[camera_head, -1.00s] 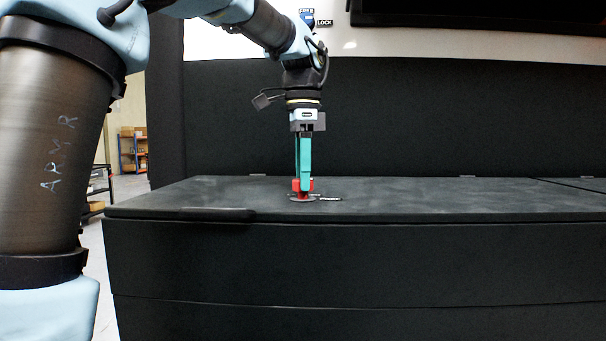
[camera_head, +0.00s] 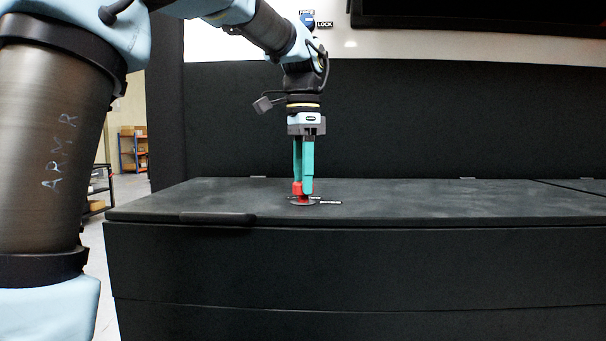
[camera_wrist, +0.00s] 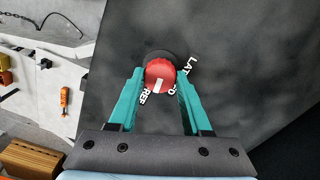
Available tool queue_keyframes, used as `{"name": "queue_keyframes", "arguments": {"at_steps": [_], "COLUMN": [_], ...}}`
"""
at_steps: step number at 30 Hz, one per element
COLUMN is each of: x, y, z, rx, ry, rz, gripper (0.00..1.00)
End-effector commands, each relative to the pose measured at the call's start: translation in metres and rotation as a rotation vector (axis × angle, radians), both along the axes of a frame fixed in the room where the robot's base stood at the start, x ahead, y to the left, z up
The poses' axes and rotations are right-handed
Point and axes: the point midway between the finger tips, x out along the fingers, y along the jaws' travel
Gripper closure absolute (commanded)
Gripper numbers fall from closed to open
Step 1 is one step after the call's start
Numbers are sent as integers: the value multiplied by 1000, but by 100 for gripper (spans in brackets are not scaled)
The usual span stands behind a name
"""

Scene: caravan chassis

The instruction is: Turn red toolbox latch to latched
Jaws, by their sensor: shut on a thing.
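The red latch knob (camera_head: 297,188) stands on a dark round base (camera_head: 303,202) on top of the black box. In the wrist view the red knob (camera_wrist: 160,75) has a white bar mark near its lower edge. White lettering beside it is partly hidden; "LAT" (camera_wrist: 193,67) shows at its upper right, and "RE" (camera_wrist: 147,95) at its lower left by the bar. My gripper (camera_head: 303,188), with teal fingers pointing down, is shut on the knob. In the wrist view, my gripper (camera_wrist: 160,82) has one finger on each side of it.
The black box top (camera_head: 430,197) is wide and clear around the knob. A dark handle-like strip (camera_head: 218,217) lies along its front edge. A dark wall rises behind. The wrist view shows an orange-handled tool (camera_wrist: 65,98) and wooden slats (camera_wrist: 32,158) off to the left.

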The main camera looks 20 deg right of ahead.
Motion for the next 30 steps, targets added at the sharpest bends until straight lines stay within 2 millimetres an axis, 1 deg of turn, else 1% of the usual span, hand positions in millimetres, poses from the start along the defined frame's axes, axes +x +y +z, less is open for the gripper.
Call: {"name": "queue_keyframes", "arguments": {"at_steps": [1, 30], "x": [-1, 0], "y": [0, 0], "z": [2, 2], "rx": [1, 0], "ry": [1, 0], "rz": [36, 950], "gripper": [100, 100]}}
